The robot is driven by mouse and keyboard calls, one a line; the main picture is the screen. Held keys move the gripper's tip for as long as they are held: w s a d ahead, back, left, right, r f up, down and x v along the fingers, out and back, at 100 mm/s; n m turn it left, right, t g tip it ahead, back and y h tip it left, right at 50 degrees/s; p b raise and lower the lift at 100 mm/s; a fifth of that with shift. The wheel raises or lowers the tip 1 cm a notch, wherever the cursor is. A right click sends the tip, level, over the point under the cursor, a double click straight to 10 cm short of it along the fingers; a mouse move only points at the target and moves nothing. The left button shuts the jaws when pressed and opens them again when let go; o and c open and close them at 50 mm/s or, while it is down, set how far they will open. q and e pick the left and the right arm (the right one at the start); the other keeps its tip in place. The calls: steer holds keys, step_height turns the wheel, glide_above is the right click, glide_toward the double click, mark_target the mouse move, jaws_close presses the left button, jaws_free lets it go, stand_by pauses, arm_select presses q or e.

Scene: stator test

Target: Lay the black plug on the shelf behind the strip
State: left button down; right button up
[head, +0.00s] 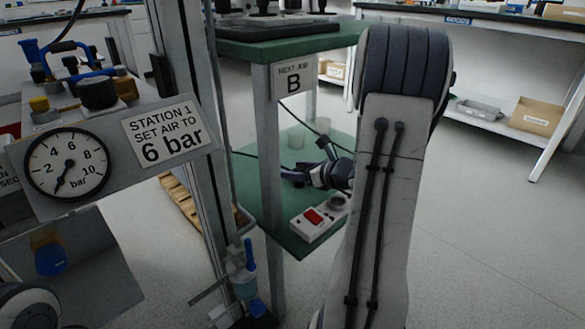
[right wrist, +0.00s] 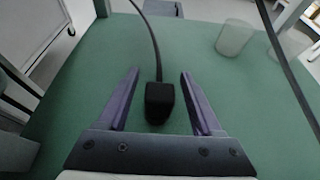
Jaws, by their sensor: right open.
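The black plug (right wrist: 159,103) lies on the green shelf (right wrist: 75,95) in the right wrist view, with its black cable running up and away from it. My right gripper (right wrist: 160,75) is open, with one purple finger on each side of the plug and a gap on both sides. In the head view my right gripper (head: 303,163) is low over the green shelf (head: 258,180), partly behind my own arm; I cannot make out the plug there. My left gripper is not in view.
Clear cups (right wrist: 235,38) stand at the back right of the shelf. A gauge panel (head: 68,162) stands at the left.

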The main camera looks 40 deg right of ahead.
steer(key=p+v, duration=0.4)
steer(key=v, duration=0.6)
steer(key=shift+r, duration=0.1)
steer(key=shift+s, duration=0.4)
